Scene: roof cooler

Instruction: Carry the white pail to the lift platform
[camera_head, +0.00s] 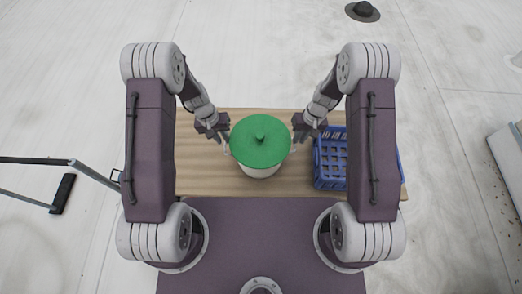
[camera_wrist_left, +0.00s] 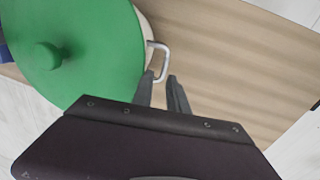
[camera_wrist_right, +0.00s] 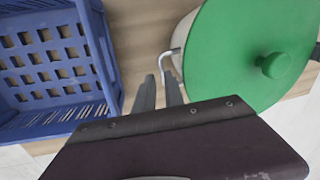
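The white pail (camera_head: 262,171) stands on a wooden board, its green lid (camera_head: 259,142) with a centre knob hiding most of it. A pale side handle (camera_wrist_left: 166,61) shows in the left wrist view, and the opposite handle (camera_wrist_right: 163,63) in the right wrist view. My left gripper (camera_wrist_left: 160,78) is open, its fingers apart around the end of its handle. My right gripper (camera_wrist_right: 160,76) is also open, its fingers on either side of the other handle's end. Whether any finger touches a handle cannot be told. I cannot identify a lift platform for certain.
A blue plastic crate (camera_head: 331,182) stands on the board (camera_head: 200,155) just right of the pail. A dark-framed object (camera_head: 63,193) lies at the left. A round dark cap (camera_head: 362,11) is far back, and a grey slab (camera_head: 508,160) is at right. The pale floor behind is mostly clear.

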